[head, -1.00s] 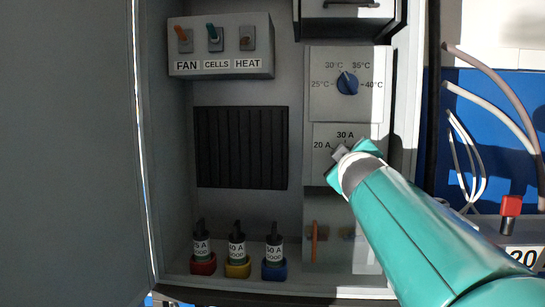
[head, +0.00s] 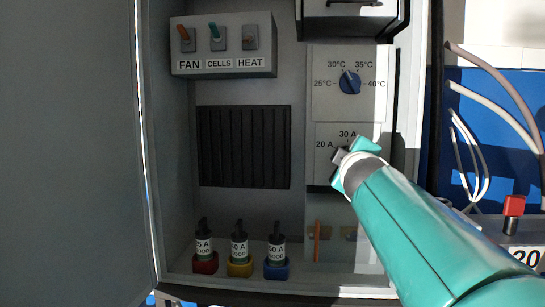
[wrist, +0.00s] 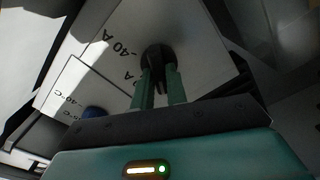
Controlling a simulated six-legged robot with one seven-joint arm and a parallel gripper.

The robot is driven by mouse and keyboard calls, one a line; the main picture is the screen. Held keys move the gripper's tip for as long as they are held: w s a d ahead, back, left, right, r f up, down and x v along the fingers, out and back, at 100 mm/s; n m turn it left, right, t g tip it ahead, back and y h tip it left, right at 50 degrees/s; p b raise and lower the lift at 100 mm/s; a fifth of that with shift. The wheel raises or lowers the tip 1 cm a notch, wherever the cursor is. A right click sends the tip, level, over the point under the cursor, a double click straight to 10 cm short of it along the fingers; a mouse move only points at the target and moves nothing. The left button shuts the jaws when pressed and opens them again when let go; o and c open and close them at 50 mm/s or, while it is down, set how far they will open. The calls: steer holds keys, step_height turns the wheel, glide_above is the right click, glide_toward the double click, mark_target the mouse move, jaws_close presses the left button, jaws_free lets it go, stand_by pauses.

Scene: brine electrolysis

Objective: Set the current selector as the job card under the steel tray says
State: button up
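The current selector plate (head: 327,132) is at the right inside the open cabinet, below the temperature dial. "20 A" and "30 A" show in the head view; "40 A" is readable in the wrist view. My gripper (head: 344,164) is at the selector and hides its knob in the head view. In the wrist view, the two teal fingers (wrist: 159,80) stand either side of the dark selector knob (wrist: 157,54) and appear closed on it. I cannot tell which mark the knob points to. The job card and steel tray are not in view.
The blue temperature dial (head: 350,82) sits just above the selector. A switch box (head: 222,65) is at upper left. Three labelled fuse-like parts (head: 239,245) stand in coloured holders at the cabinet bottom. The open door (head: 70,150) fills the left; cables (head: 495,100) hang at right.

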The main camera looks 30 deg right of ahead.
steer(key=o, duration=0.3)
steer(key=shift+a, duration=0.1)
steer(key=shift+o, duration=0.2)
steer(key=shift+s, duration=0.1)
steer(key=v, duration=1.3)
steer(key=shift+s+a, duration=0.2)
steer(key=shift+a, duration=0.05)
